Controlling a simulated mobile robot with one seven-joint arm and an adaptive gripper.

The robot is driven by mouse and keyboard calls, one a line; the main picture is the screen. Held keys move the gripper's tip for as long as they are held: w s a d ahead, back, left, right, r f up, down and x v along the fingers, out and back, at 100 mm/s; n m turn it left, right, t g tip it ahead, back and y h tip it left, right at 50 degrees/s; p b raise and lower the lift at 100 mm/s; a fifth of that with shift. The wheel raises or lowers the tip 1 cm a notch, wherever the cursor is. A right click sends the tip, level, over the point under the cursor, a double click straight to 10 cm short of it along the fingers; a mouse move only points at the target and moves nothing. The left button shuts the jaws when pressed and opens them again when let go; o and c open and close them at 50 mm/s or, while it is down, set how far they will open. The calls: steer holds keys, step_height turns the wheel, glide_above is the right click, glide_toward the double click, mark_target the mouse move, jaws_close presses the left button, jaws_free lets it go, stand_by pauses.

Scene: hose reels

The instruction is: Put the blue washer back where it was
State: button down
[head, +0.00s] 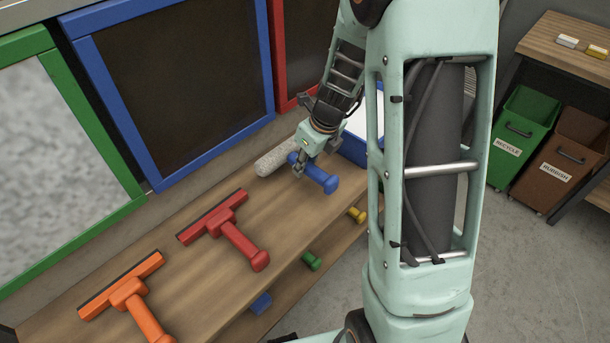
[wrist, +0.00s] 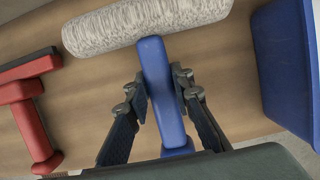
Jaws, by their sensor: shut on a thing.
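The blue washer has a pale fleecy sleeve (head: 283,158) and a blue handle (head: 318,177). It is at the back right part of the wooden bench (head: 215,275), with its handle pointing toward the front edge. My gripper (head: 306,166) is shut on the handle. In the wrist view, the fingers lie on both sides of the blue handle (wrist: 158,85), just below the fleecy sleeve (wrist: 145,22). I cannot tell whether the washer rests on the bench or is slightly above it.
A red squeegee (head: 225,222) and an orange squeegee (head: 127,293) lie left of the washer. A blue container (wrist: 285,60) stands close on the right. Framed panels, green (head: 95,125) and blue (head: 155,180), stand behind. A lower shelf holds a green-handled thing (head: 311,260).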

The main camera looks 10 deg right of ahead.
mark_target(305, 173)
steer(key=shift+f+b, duration=1.4)
steer(key=shift+f, duration=0.1)
steer(key=shift+f, duration=0.1)
steer(key=c, duration=1.7)
jaws_free()
steer(key=shift+r, duration=0.3)
steer(key=p+v, duration=0.3)
steer(key=v, duration=0.8)
steer(key=shift+s+r, duration=0.2)
steer(key=shift+r, duration=0.1)
steer(key=shift+w, duration=0.1)
